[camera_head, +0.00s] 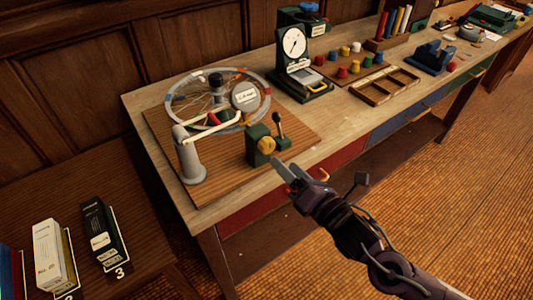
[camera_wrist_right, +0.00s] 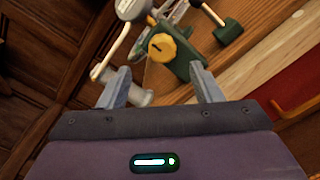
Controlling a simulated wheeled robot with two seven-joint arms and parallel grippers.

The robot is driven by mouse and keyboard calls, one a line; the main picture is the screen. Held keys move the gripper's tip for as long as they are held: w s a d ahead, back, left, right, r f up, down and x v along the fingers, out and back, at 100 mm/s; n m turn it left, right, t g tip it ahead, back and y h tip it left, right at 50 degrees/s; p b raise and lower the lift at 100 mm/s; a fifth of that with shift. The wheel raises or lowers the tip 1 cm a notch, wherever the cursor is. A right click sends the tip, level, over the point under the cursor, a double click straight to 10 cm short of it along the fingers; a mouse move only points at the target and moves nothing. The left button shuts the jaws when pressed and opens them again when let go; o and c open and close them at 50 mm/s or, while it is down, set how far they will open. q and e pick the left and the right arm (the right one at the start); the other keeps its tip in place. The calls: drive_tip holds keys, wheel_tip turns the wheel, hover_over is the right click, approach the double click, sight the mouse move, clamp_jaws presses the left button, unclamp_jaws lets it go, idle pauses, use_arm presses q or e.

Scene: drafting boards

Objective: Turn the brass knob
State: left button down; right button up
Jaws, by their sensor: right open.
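The brass knob (camera_head: 266,145) is a round yellow disc on the side of a small dark green block (camera_head: 254,147), on a wooden board. In the right wrist view the knob (camera_wrist_right: 162,47) is above the middle, with a dark mark on its face, on the green block (camera_wrist_right: 190,60). My right gripper (camera_head: 283,171) is open and empty, in front of the table edge and a little short of the knob. In the right wrist view its two fingers (camera_wrist_right: 163,85) are spread, with the knob beyond them and between their lines. My left gripper is not in view.
A spoked wheel (camera_head: 178,95) with a grey post (camera_head: 188,160) and pale arm stands behind and left of the knob. A black-handled lever (camera_head: 280,130) is close on its right. A dial scale (camera_head: 293,50), coloured pegs and a wooden tray (camera_head: 362,92) are further right.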

sight(271, 148)
drive_tip(key=shift+w+a+r+p, duration=0.1)
drive_tip(key=shift+w+a+p, duration=0.15)
drive_tip(key=shift+w, duration=0.35)
drive_tip(key=shift+w+a+r+p, duration=0.1)
drive_tip(key=shift+w+a, duration=0.15)
drive_tip(key=shift+w, duration=0.35)
drive_tip(key=x, duration=0.3)
drive_tip(key=shift+w+a+f+p, duration=0.1)
drive_tip(key=shift+w+a+p, duration=0.2)
drive_tip(key=shift+p, duration=0.1)
drive_tip(key=shift+w+a+f, duration=0.15)
drive_tip(key=shift+w+a, duration=0.1)
drive_tip(key=shift+w, duration=0.1)
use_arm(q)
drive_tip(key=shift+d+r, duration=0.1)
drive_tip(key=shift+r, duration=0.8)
use_arm(e)
drive_tip(key=shift+c, duration=0.2)
drive_tip(key=c, duration=1)
